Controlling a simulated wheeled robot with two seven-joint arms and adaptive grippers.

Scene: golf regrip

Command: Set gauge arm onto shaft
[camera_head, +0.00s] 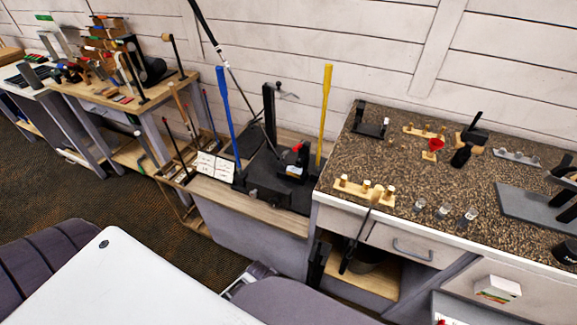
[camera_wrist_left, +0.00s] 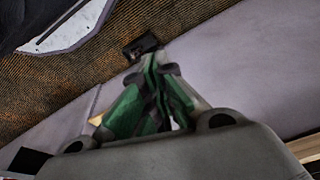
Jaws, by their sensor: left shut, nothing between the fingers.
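A long thin shaft (camera_head: 229,68) with a dark grip at its upper end slants down to the black fixture (camera_head: 277,185) on the low bench. A black upright post (camera_head: 269,113) with a small side knob stands on this fixture, close behind the shaft. A small red-and-black part (camera_head: 295,160) sits on the fixture's right side. I cannot tell which piece is the gauge arm. My left gripper (camera_wrist_left: 153,58), with green fingers, is shut and empty in the left wrist view, and I do not see it in the head view. My right gripper is not in view.
A blue rod (camera_head: 226,123) and a yellow rod (camera_head: 324,113) stand either side of the fixture. The speckled counter (camera_head: 390,155) at right holds several small wooden stands and cups. A cluttered wooden table (camera_head: 150,98) is at left. A small dark block (camera_wrist_left: 140,46) shows beyond my left fingertips.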

